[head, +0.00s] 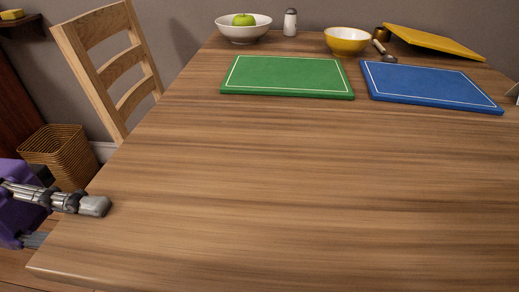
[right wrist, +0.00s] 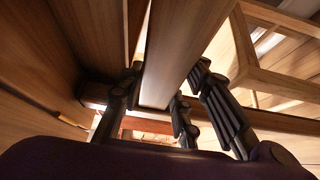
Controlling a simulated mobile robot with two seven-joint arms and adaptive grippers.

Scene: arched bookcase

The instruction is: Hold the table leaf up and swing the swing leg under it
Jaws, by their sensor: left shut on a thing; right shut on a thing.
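The table leaf (head: 250,190) is the wood-grain top filling the head view; it looks level, and I cannot make out a seam. My left gripper (head: 72,222) is shut on its left edge, one grey finger on top and the other below, mostly hidden. In the right wrist view, my right gripper (right wrist: 165,88) is shut on a wooden bar, which appears to be the swing leg (right wrist: 182,40), with dark fingers on both sides of it. This is beneath the table; the right gripper is hidden in the head view.
On the table stand a green board (head: 288,76), a blue board (head: 428,86), a white bowl (head: 243,32) with an apple, a yellow bowl (head: 347,42) and a shaker (head: 290,22). A chair (head: 108,60) and wicker basket (head: 58,155) are left. Other wooden framing (right wrist: 285,82) surrounds the right gripper.

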